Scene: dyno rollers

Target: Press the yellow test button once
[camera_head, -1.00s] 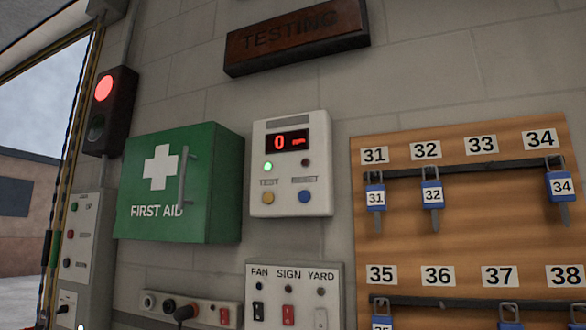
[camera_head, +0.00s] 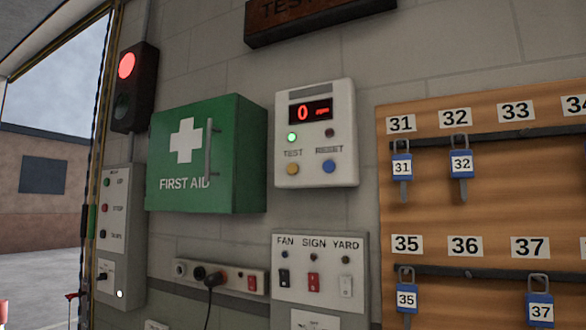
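The yellow test button (camera_head: 293,169) is on the lower left of a white wall-mounted panel (camera_head: 343,140). The word TEST is above it. A blue RESET button (camera_head: 329,167) sits to its right. The panel's red display (camera_head: 311,111) reads 0 rpm. A green lamp (camera_head: 292,137) is lit above the TEST label, and a dark lamp (camera_head: 329,132) is at its right. Neither of my grippers is in view.
A green first aid box (camera_head: 200,155) juts from the wall left of the panel. Below are a FAN, SIGN, YARD switch panel (camera_head: 320,270) and a socket strip (camera_head: 222,277). A wooden key board (camera_head: 500,185) is at right. A red signal light (camera_head: 127,66) is upper left.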

